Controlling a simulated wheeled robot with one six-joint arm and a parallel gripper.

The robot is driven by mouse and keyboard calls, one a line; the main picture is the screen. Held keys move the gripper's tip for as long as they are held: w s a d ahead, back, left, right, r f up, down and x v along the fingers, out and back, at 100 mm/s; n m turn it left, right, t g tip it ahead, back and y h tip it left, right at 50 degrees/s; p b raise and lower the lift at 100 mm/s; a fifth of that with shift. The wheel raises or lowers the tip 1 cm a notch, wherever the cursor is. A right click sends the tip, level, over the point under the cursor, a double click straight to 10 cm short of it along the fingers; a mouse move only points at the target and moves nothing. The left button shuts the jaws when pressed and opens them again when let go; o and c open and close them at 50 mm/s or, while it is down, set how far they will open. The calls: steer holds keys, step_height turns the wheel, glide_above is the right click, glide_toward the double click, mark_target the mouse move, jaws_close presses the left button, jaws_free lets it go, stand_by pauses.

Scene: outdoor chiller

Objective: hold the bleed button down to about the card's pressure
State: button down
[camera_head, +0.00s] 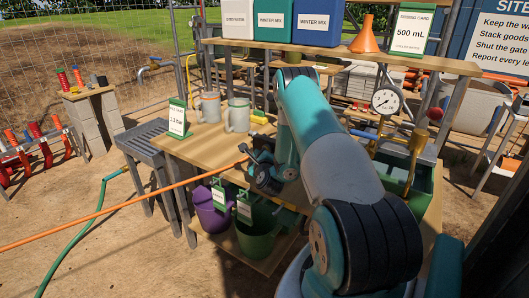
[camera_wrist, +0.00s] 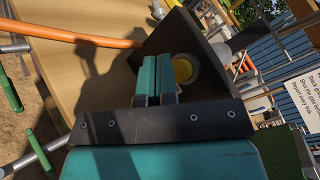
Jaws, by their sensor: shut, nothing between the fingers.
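My gripper (camera_head: 262,168) is shut and empty, low over the front of the wooden bench; its fingers (camera_wrist: 158,62) show close together in the wrist view. Just right of the fingertips is a round yellow button with a pale ring (camera_wrist: 184,68), on a dark block (camera_wrist: 205,50). The fingers overlap its left side in the picture; I cannot tell whether they touch it. The button is not clear in the head view. A green-edged card (camera_head: 178,118) stands at the bench's left, its small figure in bar hard to read. A round white gauge (camera_head: 386,100) stands at the right, its reading too small to tell.
An orange hose (camera_head: 130,204) runs from the left to the bench near my gripper. Two grey mugs (camera_head: 237,115) stand behind it. Purple (camera_head: 210,210) and green (camera_head: 257,228) buckets sit below. A shelf (camera_head: 440,63) with boxes and an orange funnel (camera_head: 365,36) spans above.

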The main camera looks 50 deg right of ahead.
stand_by(0.4)
steer(key=shift+d, duration=0.4)
steer(key=shift+d+p, duration=0.35)
steer(key=shift+d, duration=0.15)
stand_by(1.9)
steer(key=shift+a, duration=0.15)
stand_by(3.3)
steer(key=shift+a+b, duration=0.55)
steer(key=shift+a, duration=0.25)
steer(key=shift+a, duration=0.1)
steer(key=shift+a, duration=0.25)
steer(key=shift+s+a+b, duration=0.2)
steer(key=shift+a+b, duration=0.55)
steer(key=shift+a, duration=1.4)
